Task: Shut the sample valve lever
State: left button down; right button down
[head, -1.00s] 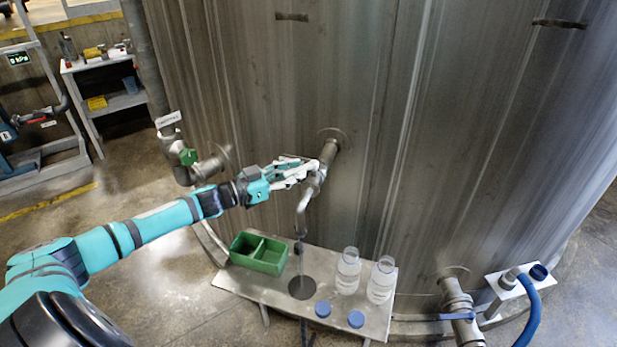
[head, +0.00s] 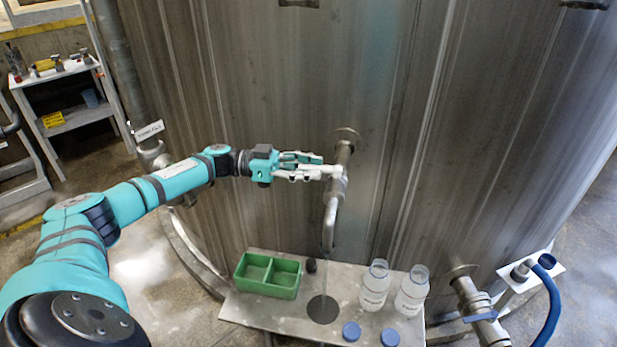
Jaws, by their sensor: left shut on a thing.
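The sample valve (head: 342,185) is a grey metal tap on a short pipe from the tank wall, with a bent spout (head: 330,225) pointing down. My left gripper (head: 330,172) reaches in from the left, its fingers shut at the valve body. The sample valve lever is hidden by the fingers or too small to make out, so its angle cannot be told. The spout ends above a dark round drain (head: 322,309) in the shelf. My right gripper is not in view.
The metal shelf (head: 245,308) holds a green divided tray (head: 268,275), a small black item, two clear bottles (head: 375,286) (head: 412,291) and two blue caps (head: 351,331) (head: 389,337). A lower right pipe with a blue-handled valve (head: 480,316) stands beside a blue hose (head: 551,310).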

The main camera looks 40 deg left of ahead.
pick_arm(q)
jog(key=shift+w+a+b, duration=0.2)
jog(key=shift+w+b, duration=0.05)
jog(key=shift+b, duration=0.05)
jog(key=shift+m+g, duration=0.3)
jog(key=shift+g, duration=0.1)
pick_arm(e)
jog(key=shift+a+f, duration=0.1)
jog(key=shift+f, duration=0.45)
pick_arm(q)
jog(key=shift+r, duration=0.1)
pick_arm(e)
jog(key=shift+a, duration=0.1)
pick_arm(q)
jog(key=c, duration=1.4)
grip_release()
jog(key=shift+w, duration=0.1)
jog(key=shift+o, duration=0.8)
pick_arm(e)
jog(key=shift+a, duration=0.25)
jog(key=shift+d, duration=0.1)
pick_arm(q)
jog(key=shift+s+a, duration=0.2)
jog(key=shift+a, duration=0.1)
jog(key=v, duration=1.1)
jog(key=shift+a+f, duration=0.2)
jog(key=shift+f, duration=0.1)
